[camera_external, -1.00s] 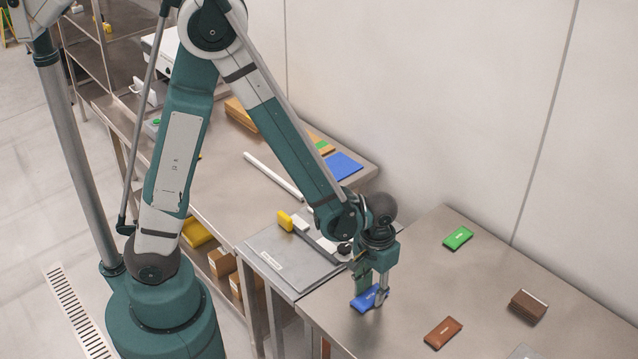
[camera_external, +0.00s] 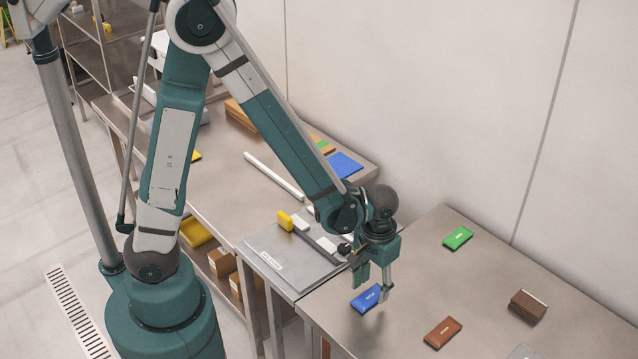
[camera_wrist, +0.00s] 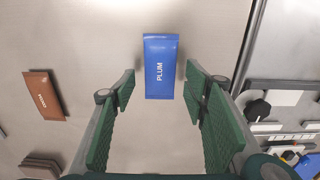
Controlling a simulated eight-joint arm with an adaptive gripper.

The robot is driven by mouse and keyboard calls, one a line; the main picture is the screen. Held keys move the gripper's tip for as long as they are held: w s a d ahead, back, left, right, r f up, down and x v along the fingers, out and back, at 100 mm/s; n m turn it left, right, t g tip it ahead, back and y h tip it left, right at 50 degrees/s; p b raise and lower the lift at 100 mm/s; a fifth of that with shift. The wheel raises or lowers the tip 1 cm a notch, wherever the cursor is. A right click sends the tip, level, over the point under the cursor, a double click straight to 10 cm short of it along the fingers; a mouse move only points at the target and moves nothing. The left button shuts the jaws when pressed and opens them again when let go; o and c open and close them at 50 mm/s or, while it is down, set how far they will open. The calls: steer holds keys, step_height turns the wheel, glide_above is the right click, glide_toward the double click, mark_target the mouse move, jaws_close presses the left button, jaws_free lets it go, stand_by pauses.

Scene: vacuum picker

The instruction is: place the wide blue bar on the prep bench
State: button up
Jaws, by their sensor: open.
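The blue bar (camera_external: 366,298), marked PLUM, lies flat on the steel bench (camera_external: 430,270) at the right, near its left edge. My gripper (camera_external: 373,290) is open just above it, one finger on either side in the outside view. In the wrist view the blue bar (camera_wrist: 160,65) shows whole, upright in the picture, centred between the two green fingers and reaching past their tips. Neither finger visibly touches it there. Which surface is called the prep bench is not marked in these views.
On the same bench lie a green bar (camera_external: 458,237), a reddish-brown bar (camera_external: 442,332) and a dark brown block (camera_external: 528,306). A grey plate (camera_external: 270,252) with small yellow and white pieces adjoins at the left. Bare steel separates the bars.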

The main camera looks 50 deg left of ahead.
mark_target(371, 295)
step_height(371, 295, up, 10)
steer(key=p, duration=0.1)
stand_by(0.6)
steer(key=shift+a, duration=0.1)
stand_by(0.7)
steer(key=s+a+r+t, duration=0.3)
steer(key=a+r, duration=0.6)
steer(key=a, duration=0.5)
steer(key=s+a+r+t, duration=0.3)
steer(key=a+r+t, duration=0.1)
steer(key=a+r, duration=0.6)
steer(key=shift+a, duration=1.9)
steer(key=shift+s, duration=0.1)
steer(key=shift+f, duration=0.3)
